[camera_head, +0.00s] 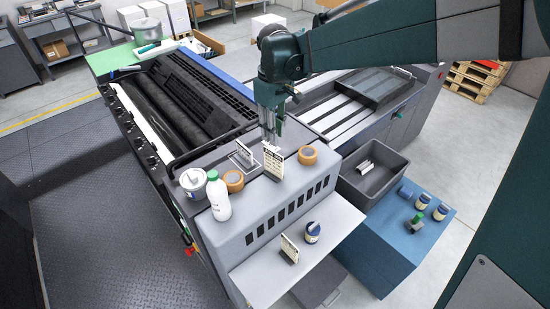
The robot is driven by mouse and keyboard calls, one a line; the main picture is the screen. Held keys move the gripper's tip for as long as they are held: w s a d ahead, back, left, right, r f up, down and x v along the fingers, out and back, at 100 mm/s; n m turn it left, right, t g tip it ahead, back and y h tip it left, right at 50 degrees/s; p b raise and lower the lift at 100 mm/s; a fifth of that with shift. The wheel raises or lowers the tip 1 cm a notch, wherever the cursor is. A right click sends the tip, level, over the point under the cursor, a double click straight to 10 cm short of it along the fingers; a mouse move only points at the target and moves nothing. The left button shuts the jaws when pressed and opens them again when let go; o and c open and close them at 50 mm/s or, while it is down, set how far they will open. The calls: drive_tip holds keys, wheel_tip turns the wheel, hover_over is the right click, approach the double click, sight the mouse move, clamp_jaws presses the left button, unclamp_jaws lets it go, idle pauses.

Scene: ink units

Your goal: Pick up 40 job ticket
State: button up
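A white job ticket card with dark print (273,164) stands upright on top of the grey press housing. Another similar card (289,248) stands on the lower light shelf at the front. Their numbers are too small to read, so I cannot tell which is 40. My gripper (271,139) points down just above and behind the upper card. Its fingertips overlap the card's top edge in the picture, and I cannot tell whether they touch it or how far apart they are.
Tape rolls (307,155) (233,181) flank the upper card. A white bottle (218,197) and white tub (193,183) stand at left. A blue-lidded jar (312,232) sits on the shelf. A dark bin (373,174) and blue cabinet (390,243) with small jars are at right.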

sight(273, 153)
wheel_tip(273, 153, down, 7)
drive_tip(key=shift+a, duration=0.15)
drive_tip(key=shift+w, duration=0.1)
wheel_tip(273, 153, down, 3)
drive_tip(key=shift+r, duration=0.2)
idle(0.5)
drive_tip(key=shift+f, duration=0.15)
drive_tip(key=shift+s+f, duration=0.2)
drive_tip(key=shift+f, duration=2.25)
drive_tip(key=shift+f, duration=0.25)
